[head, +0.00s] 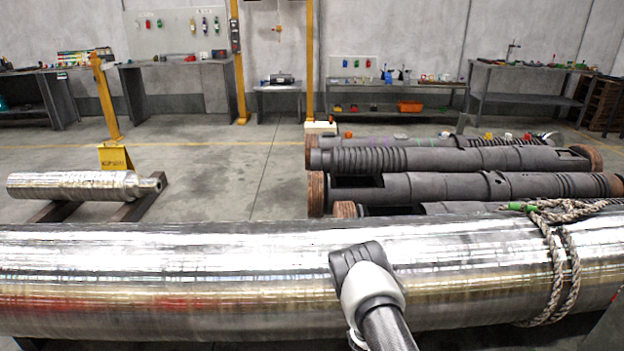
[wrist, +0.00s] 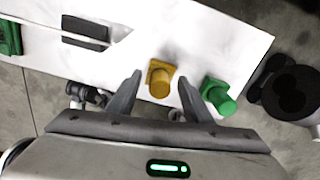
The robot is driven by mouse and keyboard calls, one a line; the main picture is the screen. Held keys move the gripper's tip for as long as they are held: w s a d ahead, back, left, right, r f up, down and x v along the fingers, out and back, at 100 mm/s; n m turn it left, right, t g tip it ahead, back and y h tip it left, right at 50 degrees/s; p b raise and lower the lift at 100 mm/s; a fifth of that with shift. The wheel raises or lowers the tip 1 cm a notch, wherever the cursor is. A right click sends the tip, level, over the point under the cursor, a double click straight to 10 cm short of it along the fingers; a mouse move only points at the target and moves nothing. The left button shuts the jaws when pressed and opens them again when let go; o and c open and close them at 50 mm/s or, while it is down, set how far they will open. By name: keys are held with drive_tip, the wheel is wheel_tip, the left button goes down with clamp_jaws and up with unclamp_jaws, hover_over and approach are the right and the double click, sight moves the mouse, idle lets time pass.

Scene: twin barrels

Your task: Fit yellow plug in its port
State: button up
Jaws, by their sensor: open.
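The yellow plug (wrist: 160,82) is on a white board in the wrist view, with a square base and a round knob. My gripper (wrist: 161,84) is open, with one finger on each side of the yellow plug; whether either finger touches it I cannot tell. A green plug (wrist: 217,95) is just right of the right finger. I cannot make out a port for the yellow plug. In the head view, my arm reaches over the large shiny barrel, and its gripper cannot be made out there.
The white board (wrist: 225,45) also holds a dark rectangular piece (wrist: 86,30) and a green block (wrist: 9,38) at far left. Dark round parts (wrist: 292,92) lie at right. In the head view, a shiny barrel (head: 180,270) fills the foreground, with rope (head: 560,260) around it.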

drive_tip(key=shift+c, duration=0.2)
clamp_jaws()
drive_tip(key=shift+r+p, duration=0.4)
drive_tip(key=shift+r, duration=0.3)
drive_tip(key=shift+r+p, duration=2.4)
drive_tip(key=shift+r, duration=1.15)
drive_tip(key=shift+d, duration=0.15)
